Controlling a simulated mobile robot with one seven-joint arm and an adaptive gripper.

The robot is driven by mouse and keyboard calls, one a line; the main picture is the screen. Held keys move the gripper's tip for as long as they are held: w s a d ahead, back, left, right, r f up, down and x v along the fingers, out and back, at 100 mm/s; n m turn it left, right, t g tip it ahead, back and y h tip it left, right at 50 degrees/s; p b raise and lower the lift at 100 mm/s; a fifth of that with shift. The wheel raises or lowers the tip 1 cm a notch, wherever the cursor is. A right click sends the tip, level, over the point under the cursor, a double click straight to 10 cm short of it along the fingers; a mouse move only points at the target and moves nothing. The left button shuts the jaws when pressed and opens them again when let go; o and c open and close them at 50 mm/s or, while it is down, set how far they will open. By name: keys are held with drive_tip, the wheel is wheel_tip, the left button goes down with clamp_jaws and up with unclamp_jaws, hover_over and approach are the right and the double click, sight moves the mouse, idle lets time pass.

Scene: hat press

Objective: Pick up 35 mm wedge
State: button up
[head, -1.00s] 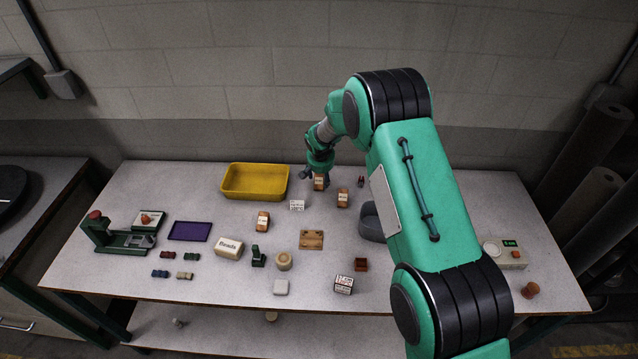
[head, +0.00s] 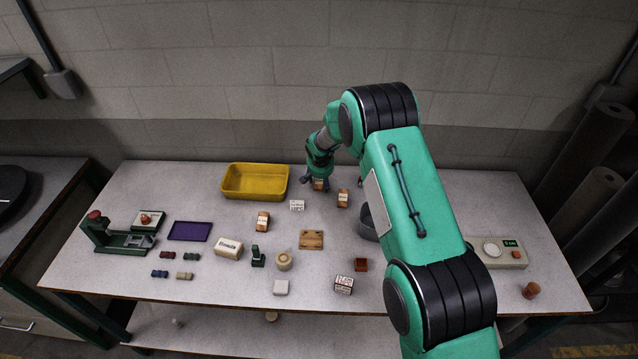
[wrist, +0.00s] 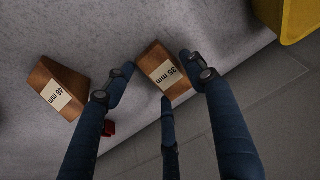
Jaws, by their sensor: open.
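The 35 mm wedge (wrist: 162,72) is a brown wooden block with a white "35 mm" label, lying on the table near its back edge. In the wrist view it sits between the fingers of my gripper (wrist: 158,88), which is open around it. I cannot tell whether any finger touches it. In the head view the wedge (head: 319,185) is partly hidden under my gripper (head: 320,180).
A 46 mm wedge (wrist: 60,88) lies to the left in the wrist view, with a small red object (wrist: 109,128) near it. A yellow tray (head: 255,181) stands left of my gripper. Another wedge (head: 343,198) is close on the right.

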sight(321, 182)
drive_tip(key=c, duration=0.9)
drive_tip(key=shift+c, duration=0.2)
drive_tip(key=shift+r, duration=0.45)
wheel_tip(321, 182, up, 3)
drive_tip(key=shift+r, duration=0.1)
drive_tip(key=s+d, duration=0.1)
drive_tip(key=s, duration=0.4)
drive_tip(key=s+d, duration=0.1)
drive_tip(key=s, duration=0.4)
drive_tip(key=s+d+r, duration=0.1)
drive_tip(key=s+d, duration=0.1)
drive_tip(key=s, duration=0.3)
drive_tip(key=shift+s, duration=0.25)
